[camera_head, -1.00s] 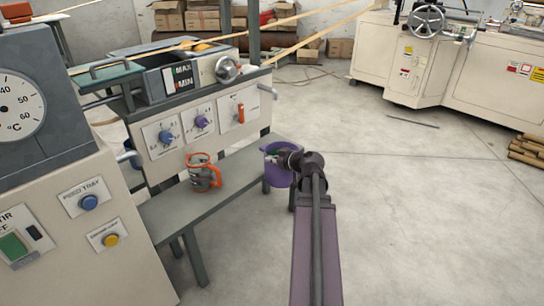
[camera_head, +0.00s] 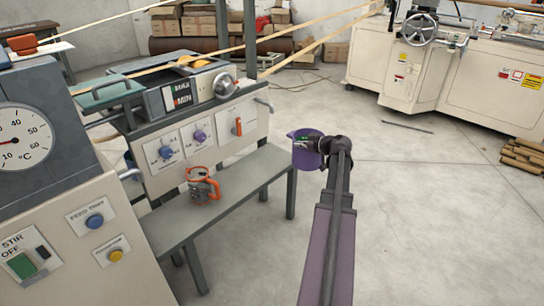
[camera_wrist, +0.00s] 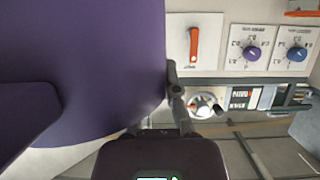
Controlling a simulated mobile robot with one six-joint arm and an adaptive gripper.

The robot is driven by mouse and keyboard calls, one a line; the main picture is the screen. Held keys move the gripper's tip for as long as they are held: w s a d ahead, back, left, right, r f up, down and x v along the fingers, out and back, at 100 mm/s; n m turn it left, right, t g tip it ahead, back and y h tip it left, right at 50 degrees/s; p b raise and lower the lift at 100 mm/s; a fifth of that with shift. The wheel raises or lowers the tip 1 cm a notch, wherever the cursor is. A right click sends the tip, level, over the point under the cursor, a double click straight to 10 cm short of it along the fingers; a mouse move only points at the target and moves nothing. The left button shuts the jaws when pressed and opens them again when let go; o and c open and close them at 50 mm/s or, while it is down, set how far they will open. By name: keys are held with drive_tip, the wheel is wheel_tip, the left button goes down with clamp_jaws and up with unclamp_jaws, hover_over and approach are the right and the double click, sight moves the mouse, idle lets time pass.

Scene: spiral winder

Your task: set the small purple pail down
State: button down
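The small purple pail (camera_head: 304,155) is at the end of my arm in the head view, just right of the bench's far end and apart from it in the picture. My gripper (camera_head: 322,148) is shut on its right side and holds it about upright. In the wrist view the pail (camera_wrist: 80,70) fills the left, with part of my gripper (camera_wrist: 176,95) against its right edge. The grip contact is mostly hidden. The grey bench (camera_head: 238,190) carries an orange-and-grey jug (camera_head: 203,186) toward its left part.
The machine panel with knobs (camera_head: 199,137) and an orange lever (camera_head: 238,127) stands behind the bench. A control cabinet (camera_head: 95,245) is at the left. The bench top right of the jug is clear. Open floor (camera_head: 420,220) lies to the right.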

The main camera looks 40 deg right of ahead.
idle(0.3)
drive_tip(key=w+r+b+x, duration=0.1)
drive_tip(key=r+b+x, duration=0.2)
drive_tip(key=x, duration=1.6)
drive_tip(key=shift+w+a+r, duration=0.3)
drive_tip(key=shift+w+r, duration=0.15)
drive_tip(key=shift+w, duration=0.05)
drive_tip(key=shift+f, duration=0.1)
wheel_tip(320, 180, down, 4)
drive_tip(key=b, duration=0.4)
drive_tip(key=shift+w, duration=0.2)
